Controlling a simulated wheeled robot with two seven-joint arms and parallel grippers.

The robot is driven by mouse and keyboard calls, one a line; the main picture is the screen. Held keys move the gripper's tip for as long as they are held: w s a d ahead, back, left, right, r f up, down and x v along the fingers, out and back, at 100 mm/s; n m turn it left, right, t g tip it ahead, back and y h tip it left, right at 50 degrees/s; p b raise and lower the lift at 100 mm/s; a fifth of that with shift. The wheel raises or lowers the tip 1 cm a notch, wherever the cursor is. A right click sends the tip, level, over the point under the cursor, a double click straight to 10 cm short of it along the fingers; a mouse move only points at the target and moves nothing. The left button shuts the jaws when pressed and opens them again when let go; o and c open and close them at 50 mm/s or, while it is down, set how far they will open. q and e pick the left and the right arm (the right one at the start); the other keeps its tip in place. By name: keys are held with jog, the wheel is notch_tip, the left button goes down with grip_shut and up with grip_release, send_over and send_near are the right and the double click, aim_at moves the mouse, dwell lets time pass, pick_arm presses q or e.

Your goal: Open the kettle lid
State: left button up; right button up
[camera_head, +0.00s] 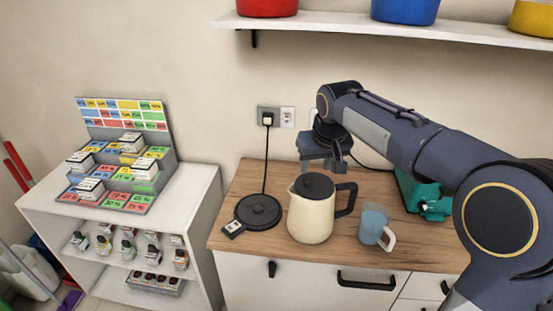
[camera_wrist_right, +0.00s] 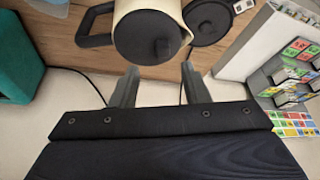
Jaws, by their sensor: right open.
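The cream kettle (camera_head: 311,217) with a dark lid (camera_head: 315,186) and a black handle stands upright on the wooden counter (camera_head: 243,185). Its lid looks shut. My right gripper (camera_head: 325,166) is above and behind the kettle in the head view. In the right wrist view the gripper (camera_wrist_right: 160,80) is open and empty. There the kettle lid (camera_wrist_right: 147,38) lies beyond the fingertips, with a gap between. The kettle handle (camera_wrist_right: 85,28) is on the left in that view. My left gripper is not in view.
The kettle's base (camera_head: 258,211) lies left of it, its cord running to a wall socket. A blue mug (camera_head: 372,223) stands close on the right, with a teal object (camera_head: 428,200) beyond. A shelf (camera_head: 390,28) with pots is above. A display rack (camera_head: 125,160) stands left.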

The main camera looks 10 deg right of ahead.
aim_at(307, 179)
jog(key=x, duration=0.8)
jog(key=shift+w+a+r+p, duration=0.2)
jog(key=shift+w+p, duration=0.1)
jog(key=shift+p, duration=0.05)
grip_shut()
